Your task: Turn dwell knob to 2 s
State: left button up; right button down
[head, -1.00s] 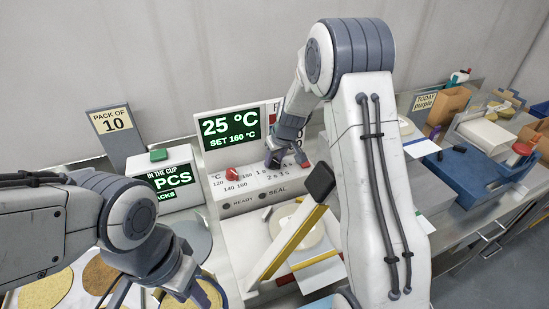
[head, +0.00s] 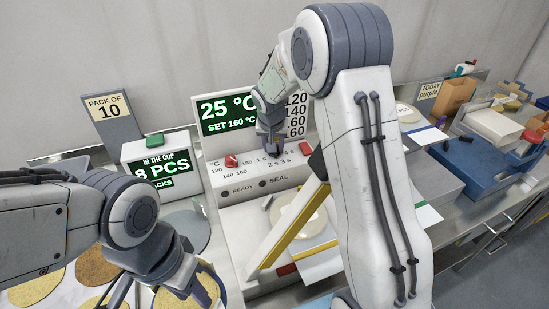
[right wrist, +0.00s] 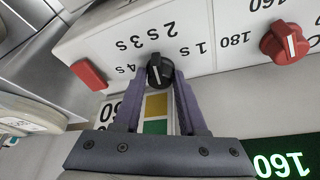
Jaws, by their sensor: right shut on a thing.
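The black dwell knob (right wrist: 159,70) with a white pointer line shows in the right wrist view, among the upside-down marks 1 s to 4 s. Its pointer lies roughly toward the 2 s mark (right wrist: 172,28), but I cannot tell the exact setting. My right gripper (right wrist: 158,85) is shut on this knob, with one finger on each side. In the head view my right gripper (head: 271,150) is at the sealer panel (head: 235,188) and hides the knob. My left gripper (head: 165,295) is low at the left, its fingers apart, away from the panel.
A red temperature knob (head: 231,161) is beside the dwell scale, and it also shows in the right wrist view (right wrist: 285,43). A red block (head: 318,162) is at the panel's right end. The sealer's yellow-edged arm (head: 290,235) stands raised in front. A counter box (head: 161,170) is left.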

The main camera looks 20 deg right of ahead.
pick_arm(q)
jog(key=shift+f+b, duration=1.5)
jog(key=shift+f, duration=0.65)
pick_arm(e)
jog(key=shift+a+m+g+h, duration=0.1)
jog(key=shift+m+g+h, duration=0.3)
jog(key=shift+m, duration=1)
jog(key=shift+c, duration=2.3)
grip_release()
jog(key=shift+r, duration=0.1)
pick_arm(q)
jog(key=shift+f+b, duration=0.7)
pick_arm(e)
jog(key=v, duration=1)
jog(key=shift+r, duration=0.15)
jog(key=shift+s, duration=0.1)
